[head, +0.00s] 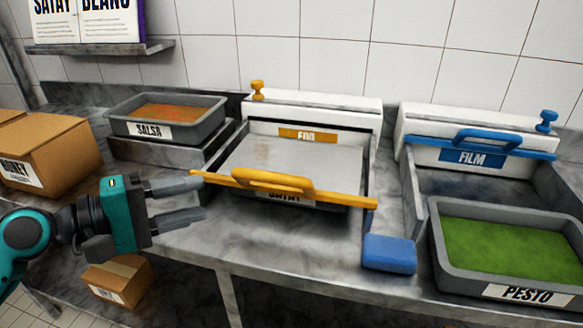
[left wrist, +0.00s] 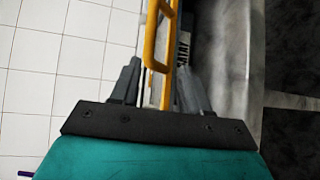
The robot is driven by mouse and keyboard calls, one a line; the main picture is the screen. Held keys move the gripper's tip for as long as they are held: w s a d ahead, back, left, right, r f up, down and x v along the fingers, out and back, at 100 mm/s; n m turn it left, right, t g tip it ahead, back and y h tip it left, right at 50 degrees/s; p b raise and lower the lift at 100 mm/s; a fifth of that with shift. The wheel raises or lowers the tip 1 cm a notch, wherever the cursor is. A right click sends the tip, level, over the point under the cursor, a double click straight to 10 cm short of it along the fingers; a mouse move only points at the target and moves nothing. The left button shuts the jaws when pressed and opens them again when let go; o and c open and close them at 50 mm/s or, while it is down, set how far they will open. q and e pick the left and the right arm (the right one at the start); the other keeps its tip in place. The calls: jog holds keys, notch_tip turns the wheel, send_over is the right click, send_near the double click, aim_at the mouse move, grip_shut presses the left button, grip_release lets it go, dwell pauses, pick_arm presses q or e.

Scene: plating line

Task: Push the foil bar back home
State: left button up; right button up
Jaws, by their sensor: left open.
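The yellow foil bar (head: 330,197) with its raised handle lies across the front of a tray labelled SATAY, away from the white foil dispenser (head: 330,106) at the back. A grey foil sheet (head: 290,160) spreads between dispenser and bar. My left gripper (head: 203,198) is open and empty, at the left end of the bar and slightly in front of it. In the left wrist view the yellow bar (left wrist: 151,45) and its handle show ahead, in line with the gap between the open fingers (left wrist: 160,75). I cannot tell whether they touch. My right gripper is out of view.
A salsa tray (head: 165,116) stands at left, with a cardboard box (head: 62,150) beyond it. A blue block (head: 389,254) lies right of the satay tray. The blue film bar (head: 520,151) is at its dispenser, behind the pesto tray (head: 437,245). The front counter (head: 270,235) has bare space.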

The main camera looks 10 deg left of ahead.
aim_at(260, 178)
pick_arm(q)
jog(key=shift+h, duration=0.3)
jog(key=x, duration=0.4)
jog(key=r+p+x, duration=0.1)
jog(key=x, duration=0.3)
jog(key=p+x, duration=0.1)
jog(key=x, duration=0.3)
jog(key=shift+s+d+r, duration=0.25)
jog(key=shift+d+r, duration=0.05)
jog(key=shift+w+d+f+p, duration=0.2)
jog(key=shift+w+d+p, duration=0.1)
jog(key=shift+w+d, duration=0.2)
jog(key=shift+c, duration=0.3)
grip_shut()
